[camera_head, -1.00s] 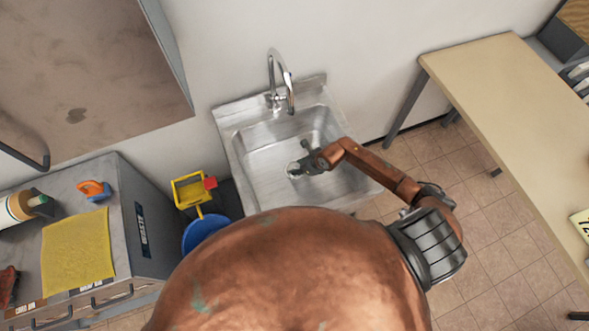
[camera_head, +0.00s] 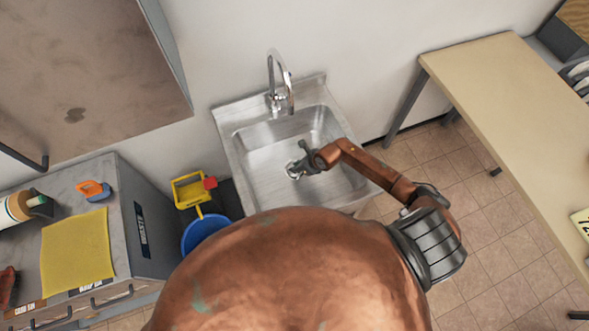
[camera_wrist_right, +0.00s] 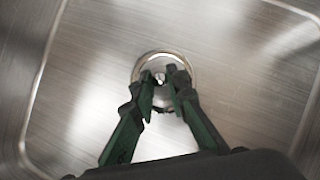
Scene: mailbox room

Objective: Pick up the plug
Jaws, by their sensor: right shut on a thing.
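The plug (camera_wrist_right: 160,78) shows in the right wrist view as a small shiny knob between my fingertips, over the round drain ring (camera_wrist_right: 186,62). My right gripper (camera_wrist_right: 162,80) has its two dark green fingers close together and is shut on the plug. In the head view the right gripper (camera_head: 297,165) is down inside the steel sink (camera_head: 262,165), at the drain. The fingers hide most of the plug, and I cannot tell whether it is seated or lifted. My left gripper is not in view.
A chrome faucet (camera_head: 278,85) rises behind the basin. The sink walls surround my right gripper. A yellow mop bucket (camera_head: 190,188) and blue bucket (camera_head: 203,232) stand left of the sink. A beige table (camera_head: 500,100) is at the right, a metal cabinet (camera_head: 150,220) at the left.

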